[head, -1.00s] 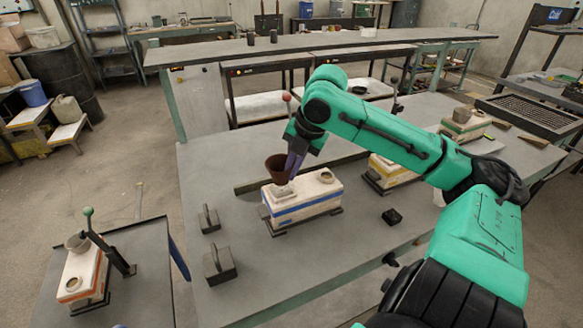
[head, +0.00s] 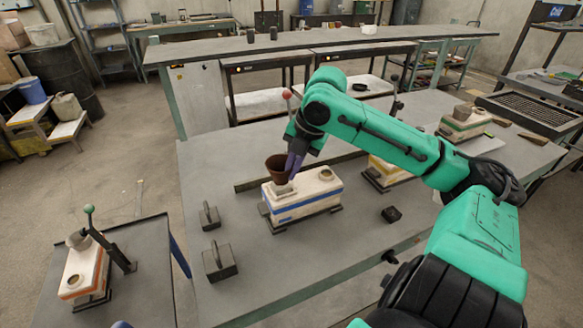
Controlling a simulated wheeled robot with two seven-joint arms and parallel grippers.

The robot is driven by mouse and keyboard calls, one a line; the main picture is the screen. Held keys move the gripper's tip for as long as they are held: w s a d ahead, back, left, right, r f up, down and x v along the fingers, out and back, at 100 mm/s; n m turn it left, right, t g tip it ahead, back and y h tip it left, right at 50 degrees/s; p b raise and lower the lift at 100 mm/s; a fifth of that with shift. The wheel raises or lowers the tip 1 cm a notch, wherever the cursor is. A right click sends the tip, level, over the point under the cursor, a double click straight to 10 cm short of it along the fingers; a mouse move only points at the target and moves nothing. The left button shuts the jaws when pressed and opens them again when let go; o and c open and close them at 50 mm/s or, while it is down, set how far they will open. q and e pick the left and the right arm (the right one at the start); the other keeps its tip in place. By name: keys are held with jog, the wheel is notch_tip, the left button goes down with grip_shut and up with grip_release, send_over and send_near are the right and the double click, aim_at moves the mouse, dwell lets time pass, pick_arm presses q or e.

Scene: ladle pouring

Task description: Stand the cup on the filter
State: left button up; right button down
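The brown cup (head: 277,171) is upright over the left end of the white mould box with a blue stripe (head: 312,199). A small pale filter (head: 284,188) shows on top of that box, right under the cup. The cup's base is at or very close to the filter; I cannot tell whether they touch. My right gripper (head: 293,163) has its purple fingers at the cup's right side and appears shut on its wall. Only a purple tip of what looks like my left gripper (head: 122,324) shows at the bottom edge.
The blue-striped box has a round opening (head: 326,175) on its right part. A yellow-striped mould (head: 385,172) stands behind my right arm. An orange-striped mould (head: 84,270) is at left.

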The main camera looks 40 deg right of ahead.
jog(key=shift+f, duration=0.55)
jog(key=c, duration=1)
grip_release()
jog(key=shift+o, duration=0.2)
jog(key=v, duration=1.4)
jog(key=shift+s+r, duration=0.2)
jog(key=shift+r, duration=0.05)
